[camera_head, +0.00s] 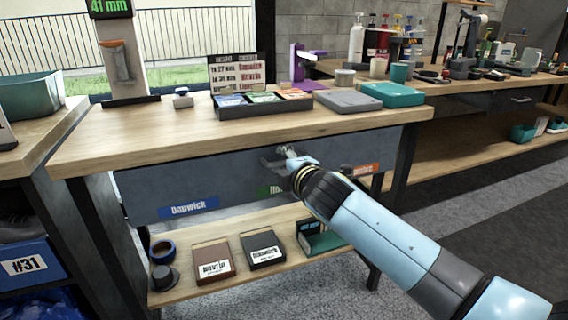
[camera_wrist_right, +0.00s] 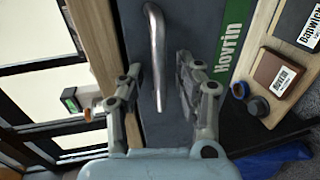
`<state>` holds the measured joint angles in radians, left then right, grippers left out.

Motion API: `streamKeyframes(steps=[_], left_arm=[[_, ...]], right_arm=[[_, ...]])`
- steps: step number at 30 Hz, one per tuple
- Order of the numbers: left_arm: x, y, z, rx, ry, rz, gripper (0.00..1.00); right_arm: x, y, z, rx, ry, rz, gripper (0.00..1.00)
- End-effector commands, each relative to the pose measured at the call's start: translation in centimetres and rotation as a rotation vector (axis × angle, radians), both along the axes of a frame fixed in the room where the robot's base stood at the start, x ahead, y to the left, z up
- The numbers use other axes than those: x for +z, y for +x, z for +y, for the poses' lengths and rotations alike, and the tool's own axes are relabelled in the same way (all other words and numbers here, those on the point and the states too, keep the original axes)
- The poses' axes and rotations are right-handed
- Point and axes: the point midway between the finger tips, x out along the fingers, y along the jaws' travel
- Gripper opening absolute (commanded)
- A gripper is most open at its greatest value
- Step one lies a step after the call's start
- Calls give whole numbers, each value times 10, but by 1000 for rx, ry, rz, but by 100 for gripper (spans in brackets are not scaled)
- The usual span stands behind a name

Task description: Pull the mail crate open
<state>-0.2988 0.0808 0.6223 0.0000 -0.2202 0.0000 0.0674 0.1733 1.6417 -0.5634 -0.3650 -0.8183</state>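The mail crate (camera_head: 150,183) shows as a wide grey front under the wooden table top, with a blue "Dapwick" label (camera_head: 188,208), a green label mostly behind my gripper and an orange label (camera_head: 362,170) at the right. It looks flush under the table. In the right wrist view its grey front (camera_wrist_right: 205,25) carries a green "Hovrin" label (camera_wrist_right: 232,45) and a metal bar handle (camera_wrist_right: 157,50). My right gripper (camera_head: 278,161) is at the front's middle. Its fingers (camera_wrist_right: 160,75) are apart, one on each side of the handle, with gaps visible. My left gripper is out of view.
The table top (camera_head: 130,135) holds a divided tray (camera_head: 262,110), grey and teal boxes and a sign. A low shelf (camera_head: 190,290) below carries a brown box (camera_head: 212,262), a dark box (camera_head: 262,250) and round items. Carpet floor in front is clear.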

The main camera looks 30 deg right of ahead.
Motion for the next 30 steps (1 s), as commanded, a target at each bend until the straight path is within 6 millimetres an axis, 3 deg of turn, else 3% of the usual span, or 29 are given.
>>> streamKeyframes(steps=[1, 9, 30], left_arm=[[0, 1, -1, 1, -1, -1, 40], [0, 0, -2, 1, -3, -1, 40], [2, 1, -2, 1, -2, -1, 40]], right_arm=[[0, 0, 0, 0, 0, 0, 34], [0, 0, 0, 0, 0, 0, 0], [0, -2, 0, 0, 1, 2, 0]])
